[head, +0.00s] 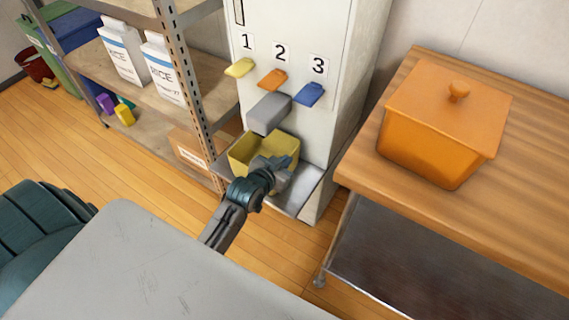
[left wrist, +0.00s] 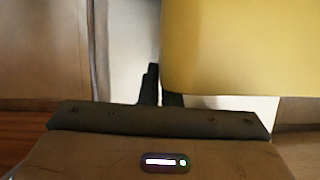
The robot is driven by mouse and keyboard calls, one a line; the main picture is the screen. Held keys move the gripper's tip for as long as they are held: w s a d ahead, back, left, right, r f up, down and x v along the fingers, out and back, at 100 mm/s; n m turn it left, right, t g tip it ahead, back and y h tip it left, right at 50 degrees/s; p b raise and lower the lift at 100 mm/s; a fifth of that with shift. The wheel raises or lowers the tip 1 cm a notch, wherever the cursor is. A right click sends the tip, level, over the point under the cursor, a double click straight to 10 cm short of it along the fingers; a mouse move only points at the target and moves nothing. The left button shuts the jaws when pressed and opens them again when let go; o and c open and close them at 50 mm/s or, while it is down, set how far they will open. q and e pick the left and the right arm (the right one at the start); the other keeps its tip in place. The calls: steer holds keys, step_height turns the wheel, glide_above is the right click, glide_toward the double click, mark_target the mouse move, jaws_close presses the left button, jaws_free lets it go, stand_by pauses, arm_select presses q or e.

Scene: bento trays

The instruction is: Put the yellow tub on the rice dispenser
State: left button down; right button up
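The yellow tub (head: 246,159) stands open-topped on the low metal ledge of the white rice dispenser (head: 296,108), below the grey spout. My left gripper (head: 272,172) is at the tub's right side, with its fingertips partly hidden. In the left wrist view, the tub (left wrist: 240,45) fills the upper right. The two fingers of my left gripper (left wrist: 160,95) are close together with the tub's edge between them. The right-hand finger runs out of sight behind the yellow wall. My right gripper is not in view.
The dispenser has yellow, orange and blue levers marked 1, 2 and 3. A shelf rack (head: 183,80) with rice cartons (head: 165,70) stands left. A wooden table (head: 535,190) with an orange lidded pot (head: 440,130) stands right. Wooden floor shows between them.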

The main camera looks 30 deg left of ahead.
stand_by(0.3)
arm_select(q)
steer(key=shift+f, duration=0.1)
steer(key=c, duration=1.6)
jaws_free()
steer(key=shift+c, duration=0.2)
